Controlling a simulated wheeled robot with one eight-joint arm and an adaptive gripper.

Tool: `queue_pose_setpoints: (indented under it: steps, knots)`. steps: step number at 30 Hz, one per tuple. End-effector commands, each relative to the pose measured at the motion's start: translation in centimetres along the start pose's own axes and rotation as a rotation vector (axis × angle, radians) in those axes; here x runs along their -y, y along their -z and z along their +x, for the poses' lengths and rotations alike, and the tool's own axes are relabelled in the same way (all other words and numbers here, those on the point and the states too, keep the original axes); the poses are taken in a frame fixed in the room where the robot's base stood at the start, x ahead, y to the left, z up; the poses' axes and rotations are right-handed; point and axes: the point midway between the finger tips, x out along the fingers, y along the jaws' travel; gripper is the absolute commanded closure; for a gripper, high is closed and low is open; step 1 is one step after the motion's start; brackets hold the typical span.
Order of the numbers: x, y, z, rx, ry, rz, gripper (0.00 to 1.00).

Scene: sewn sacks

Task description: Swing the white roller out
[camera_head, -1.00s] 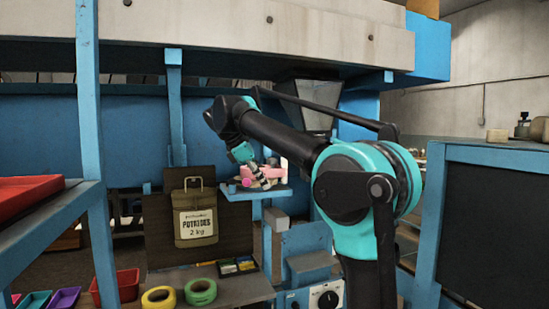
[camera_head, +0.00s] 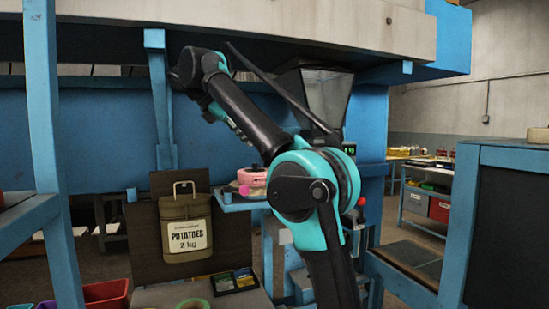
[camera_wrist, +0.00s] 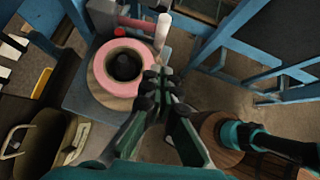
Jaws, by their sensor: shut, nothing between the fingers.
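A white roller (camera_wrist: 162,31) stands out as a short pale cylinder near the top of the wrist view, beside a red bar and just beyond a pink ring-shaped roll (camera_wrist: 103,76). In the head view I cannot make the white roller out; my arm covers much of that area. The pink roll (camera_head: 252,178) sits on a small blue shelf there. My gripper (camera_wrist: 160,78) is shut and empty. In the wrist view its fingertips appear at the right edge of the pink roll, apart from the white roller. In the head view my forearm hides the fingertips.
An olive potato sack (camera_head: 186,226) hangs on a brown board left of the shelf. A metal hopper (camera_head: 318,95) is above and behind my arm. Blue posts (camera_head: 42,150) stand at left, a dark-panelled blue frame (camera_head: 505,215) at right. Open floor shows between frame and benches.

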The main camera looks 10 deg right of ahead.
Motion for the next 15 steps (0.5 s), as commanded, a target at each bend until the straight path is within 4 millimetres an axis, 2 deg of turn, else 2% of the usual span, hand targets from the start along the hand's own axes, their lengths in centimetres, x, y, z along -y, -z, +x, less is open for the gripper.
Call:
queue_pose_setpoints:
  steps: [4, 7, 15]
  knots:
    - [0.0, -0.1, 0.5, 0.002, 0.001, -0.004, 1.0]
    - [0.1, -0.1, 1.7, 0.002, 0.002, -0.002, 1.0]
    - [0.1, -0.1, 6.9, 0.002, 0.003, 0.0, 1.0]
